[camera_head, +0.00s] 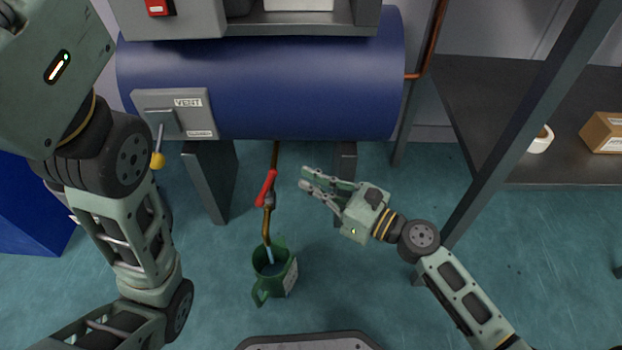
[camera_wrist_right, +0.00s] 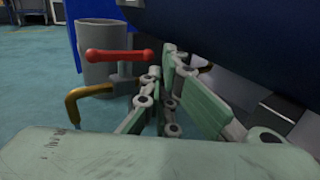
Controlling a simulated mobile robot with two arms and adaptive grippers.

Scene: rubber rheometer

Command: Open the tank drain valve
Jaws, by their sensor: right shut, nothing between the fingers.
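The drain valve (camera_head: 270,200) sits on a brass pipe under the blue tank (camera_head: 270,90). Its red handle (camera_head: 265,187) lies roughly along the pipe in the head view. In the right wrist view the red handle (camera_wrist_right: 118,56) lies level above the bent brass spout (camera_wrist_right: 88,92). A pale streak like water (camera_head: 269,254) runs from the spout into a green jug (camera_head: 276,272). My right gripper (camera_head: 304,180) is shut and empty, right of the handle and apart from it. My left arm fills the left side; its fingers are out of view.
A vent panel (camera_head: 188,98) with a yellow-knobbed lever (camera_head: 158,160) is on the tank's left front. Dark tank legs (camera_head: 210,185) stand either side of the pipe. A shelf (camera_head: 480,120) with a cardboard box (camera_head: 603,131) is at right. Floor around the jug is clear.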

